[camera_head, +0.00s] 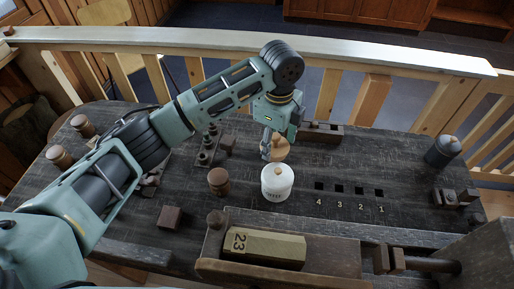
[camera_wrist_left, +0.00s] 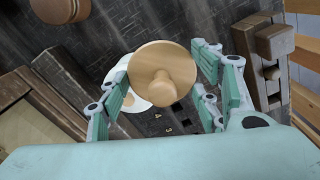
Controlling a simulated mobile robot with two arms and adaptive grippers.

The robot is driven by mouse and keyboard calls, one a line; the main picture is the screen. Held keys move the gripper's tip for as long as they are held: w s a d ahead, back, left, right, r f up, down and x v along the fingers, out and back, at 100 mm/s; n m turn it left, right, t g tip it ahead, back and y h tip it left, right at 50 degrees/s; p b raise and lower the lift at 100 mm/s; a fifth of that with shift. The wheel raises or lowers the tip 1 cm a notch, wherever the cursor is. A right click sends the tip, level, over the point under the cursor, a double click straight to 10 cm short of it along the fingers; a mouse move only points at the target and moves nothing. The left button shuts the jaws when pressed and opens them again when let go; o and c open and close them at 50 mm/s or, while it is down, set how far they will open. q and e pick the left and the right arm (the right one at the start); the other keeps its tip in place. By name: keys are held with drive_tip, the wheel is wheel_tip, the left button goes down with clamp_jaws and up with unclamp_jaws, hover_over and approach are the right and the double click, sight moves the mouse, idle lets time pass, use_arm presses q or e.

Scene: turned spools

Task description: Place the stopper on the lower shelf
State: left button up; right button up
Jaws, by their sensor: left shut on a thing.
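The stopper, a light wooden disc with a round knob, is held by my left gripper (camera_head: 268,147) above the table, just behind a white jar (camera_head: 277,183). The stopper (camera_head: 280,149) is partly covered by the gripper in the head view. The jar has a wooden knob on top in the head view. I cannot make out a lower shelf. My right gripper is not in view.
A brown turned spool (camera_head: 218,181) stands left of the jar. Numbered square holes (camera_head: 339,189) lie to its right. A block marked 23 (camera_head: 262,247) rests in the wooden vise in front. A dark canister (camera_head: 443,151) stands far right. A pale rail (camera_head: 380,60) runs behind the table.

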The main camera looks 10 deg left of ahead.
sight(287, 148)
use_arm(q)
drive_tip(key=shift+d+r+b, duration=0.2)
drive_tip(key=shift+d+r, duration=0.3)
drive_tip(key=shift+d, duration=0.3)
drive_tip(key=shift+d+r+b, duration=0.15)
drive_tip(key=shift+d+r, duration=0.35)
drive_tip(key=shift+d, duration=0.3)
drive_tip(key=shift+s+r, duration=0.1)
drive_tip(key=shift+r, duration=0.05)
wheel_tip(287, 148, up, 7)
drive_tip(key=p, duration=0.5)
drive_tip(key=s+a+f+n+b, duration=0.2)
drive_tip(key=s+a+n, duration=0.6)
drive_tip(key=n, duration=0.3)
drive_tip(key=s+a+f+n+b, duration=0.2)
drive_tip(key=s+a+n+b, duration=0.1)
drive_tip(key=s+a+n, duration=0.6)
drive_tip(key=shift+a+n, duration=1.15)
drive_tip(key=shift+n, duration=0.05)
drive_tip(key=shift+s+d+f, duration=0.1)
